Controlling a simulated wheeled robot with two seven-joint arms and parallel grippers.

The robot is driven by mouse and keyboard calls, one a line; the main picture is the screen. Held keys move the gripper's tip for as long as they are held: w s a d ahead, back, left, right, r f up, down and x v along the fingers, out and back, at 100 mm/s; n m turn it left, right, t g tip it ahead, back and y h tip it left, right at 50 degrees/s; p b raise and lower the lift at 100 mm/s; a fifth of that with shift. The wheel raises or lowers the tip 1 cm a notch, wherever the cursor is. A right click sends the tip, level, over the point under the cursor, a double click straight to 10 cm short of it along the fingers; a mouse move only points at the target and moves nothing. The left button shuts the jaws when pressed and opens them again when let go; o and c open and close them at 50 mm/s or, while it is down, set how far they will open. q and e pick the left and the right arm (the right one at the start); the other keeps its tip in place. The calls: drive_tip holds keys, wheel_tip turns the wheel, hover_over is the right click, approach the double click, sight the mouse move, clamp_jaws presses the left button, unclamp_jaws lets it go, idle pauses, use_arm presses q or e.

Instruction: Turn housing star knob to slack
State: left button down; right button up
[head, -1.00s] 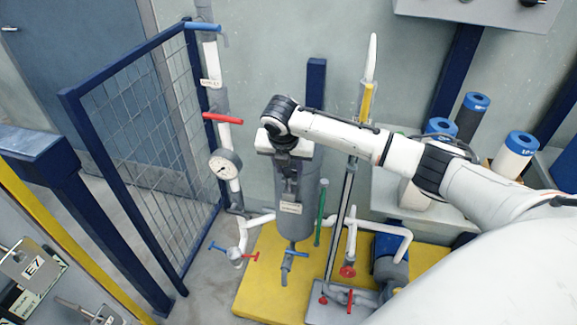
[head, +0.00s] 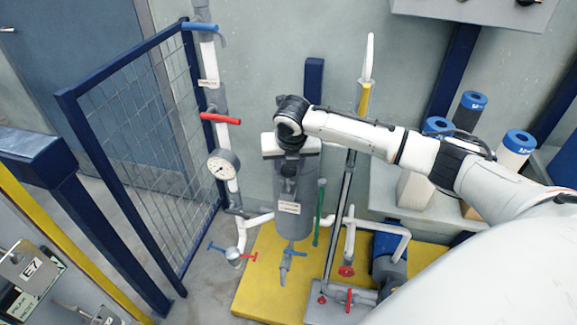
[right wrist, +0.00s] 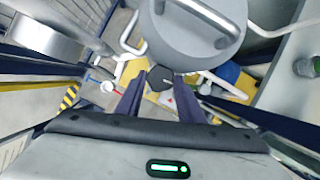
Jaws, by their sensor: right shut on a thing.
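The grey cylindrical filter housing (head: 297,222) stands upright over the yellow base, with a small white label on its front. My right gripper (head: 289,185) is at the front of the housing near its top. In the right wrist view the housing's round grey lid (right wrist: 190,40) fills the top middle. A dark star knob (right wrist: 161,78) sits at the lid's near edge, between the tips of my right gripper's two fingers, which are shut on it. In the head view the gripper hides the knob. My left gripper is not in view.
A pipe with a red lever (head: 220,119) and a pressure gauge (head: 223,164) stands left of the housing. A blue mesh fence (head: 150,150) is farther left. Blue-capped cartridges (head: 513,150) stand at the right. Valves and a pump sit on the yellow base (head: 262,290).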

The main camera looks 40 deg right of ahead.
drive_tip(key=o, duration=1.1)
drive_tip(key=shift+c, duration=0.2)
drive_tip(key=v, duration=1)
drive_tip(key=shift+r, duration=0.15)
drive_tip(key=shift+s, duration=0.1)
